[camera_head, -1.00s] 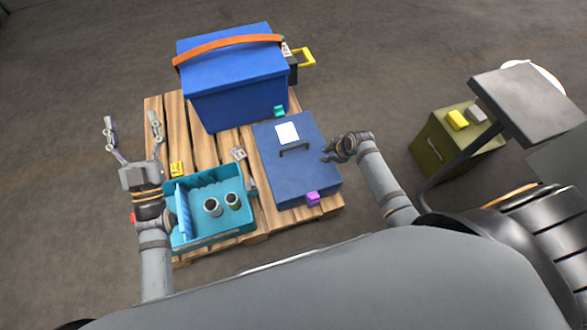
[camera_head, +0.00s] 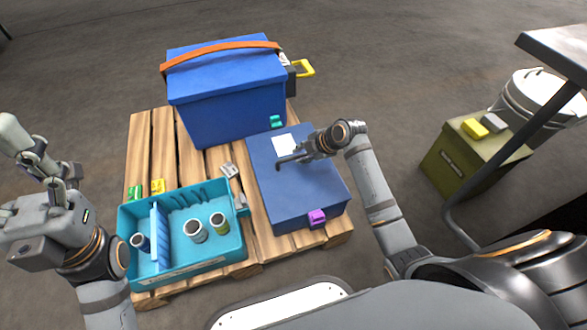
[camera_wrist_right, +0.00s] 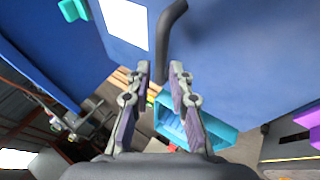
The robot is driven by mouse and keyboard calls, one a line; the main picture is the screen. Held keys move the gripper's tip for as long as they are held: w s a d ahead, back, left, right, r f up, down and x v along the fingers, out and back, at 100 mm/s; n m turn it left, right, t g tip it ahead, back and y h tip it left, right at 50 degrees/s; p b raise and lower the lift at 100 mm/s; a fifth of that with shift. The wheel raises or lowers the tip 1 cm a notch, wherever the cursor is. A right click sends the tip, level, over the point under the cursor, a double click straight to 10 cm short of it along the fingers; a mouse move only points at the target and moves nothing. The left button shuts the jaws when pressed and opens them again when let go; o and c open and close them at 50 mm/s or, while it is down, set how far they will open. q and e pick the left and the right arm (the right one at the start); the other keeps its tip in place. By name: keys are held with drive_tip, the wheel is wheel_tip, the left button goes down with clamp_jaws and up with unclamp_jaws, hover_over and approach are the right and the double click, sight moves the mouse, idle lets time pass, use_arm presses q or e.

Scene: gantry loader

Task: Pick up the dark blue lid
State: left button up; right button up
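The dark blue lid (camera_head: 312,195) lies flat on the near right part of the pallet, with a white label, a dark bar handle (camera_head: 285,163) and a purple latch on its front edge. The lid also shows in the right wrist view (camera_wrist_right: 235,50). My right gripper (camera_head: 293,159) is over the lid at the handle. In the right wrist view its two fingers (camera_wrist_right: 161,68) are apart, with the handle (camera_wrist_right: 166,40) showing between and beyond the tips. Contact cannot be told. My left gripper (camera_head: 42,150) is open and empty, left of the teal bin.
A teal bin (camera_head: 182,273) with several cylinders and a blue divider stands front left on the wooden pallet (camera_head: 140,150). A large blue box (camera_head: 230,105) with an orange strap stands behind. An olive box (camera_head: 455,165) and grey table (camera_head: 560,45) are at the right.

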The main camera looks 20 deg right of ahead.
sight(295, 158)
drive_tip(key=b+x, duration=0.4)
drive_tip(key=x, duration=0.1)
drive_tip(key=shift+s+d+f, duration=0.1)
drive_tip(key=shift+s+f, duration=0.05)
drive_tip(key=shift+s, duration=0.05)
drive_tip(key=shift+w+f, duration=0.15)
drive_tip(key=shift+w, duration=0.05)
clamp_jaws()
